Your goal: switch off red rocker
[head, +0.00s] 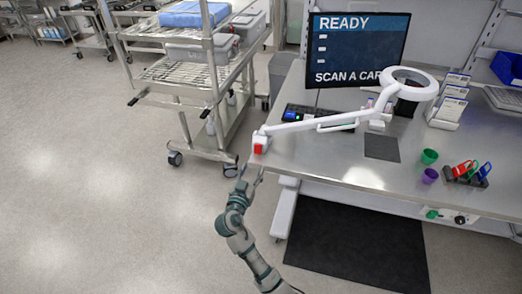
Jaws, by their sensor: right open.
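The red rocker (258,148) sits on the small white base of the lamp arm, at the left front corner of the steel table (330,160). My right gripper (249,175) is open and empty, just below the rocker at the table's corner. A small gap seems to lie between its fingertips and the rocker; contact cannot be told for sure. Whether the rocker is pressed on or off is too small to tell. The white ring lamp (410,84) is on the far end of the arm. My left gripper is not in view.
A wire cart (205,90) with bins stands left of the table. A monitor (357,50) reading READY stands at the back. Green and purple cups (429,157) and a rack of coloured tools (467,175) are at right. A black mat (355,245) lies on the floor.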

